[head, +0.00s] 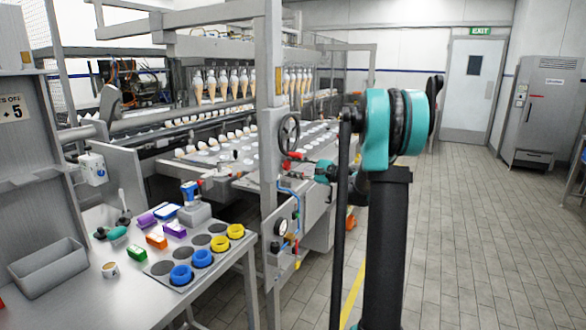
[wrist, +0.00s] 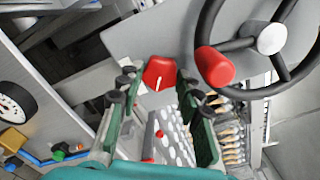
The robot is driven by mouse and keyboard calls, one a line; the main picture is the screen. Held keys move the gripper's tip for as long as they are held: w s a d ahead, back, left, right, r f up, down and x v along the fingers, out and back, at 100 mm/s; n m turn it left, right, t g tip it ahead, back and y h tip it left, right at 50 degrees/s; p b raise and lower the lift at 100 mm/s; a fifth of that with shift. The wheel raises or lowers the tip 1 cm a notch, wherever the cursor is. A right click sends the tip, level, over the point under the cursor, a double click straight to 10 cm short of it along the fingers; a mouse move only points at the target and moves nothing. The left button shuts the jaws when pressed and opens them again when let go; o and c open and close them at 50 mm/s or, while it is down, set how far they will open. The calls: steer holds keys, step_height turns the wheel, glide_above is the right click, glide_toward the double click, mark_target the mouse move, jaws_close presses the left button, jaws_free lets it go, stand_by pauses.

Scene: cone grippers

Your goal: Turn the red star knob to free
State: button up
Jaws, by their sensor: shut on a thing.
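The red star knob (wrist: 159,72) shows in the wrist view, just left of the handwheel, on a grey panel. A short white line is on its face, slightly tilted. My gripper (wrist: 157,84) has one dark-padded finger on each side of the knob and is shut on it; the exact contact is partly hidden by the fingertips. In the head view my gripper (head: 303,166) is at the machine's side, below the handwheel. Small red parts show there, but I cannot tell which is the knob. No free/locked marking is readable.
The dark handwheel (wrist: 268,40) with its red handle (wrist: 214,67) is close to the right of my fingers. A pressure gauge (wrist: 14,108) and valves are at the left. A steel table (head: 110,300) with coloured items stands left; the tiled floor (head: 470,240) at right is clear.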

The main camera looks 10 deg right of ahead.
steer(key=n, duration=0.5)
steer(key=shift+n, duration=0.3)
stand_by(0.4)
steer(key=o, duration=1.2)
steer(key=shift+c, duration=0.2)
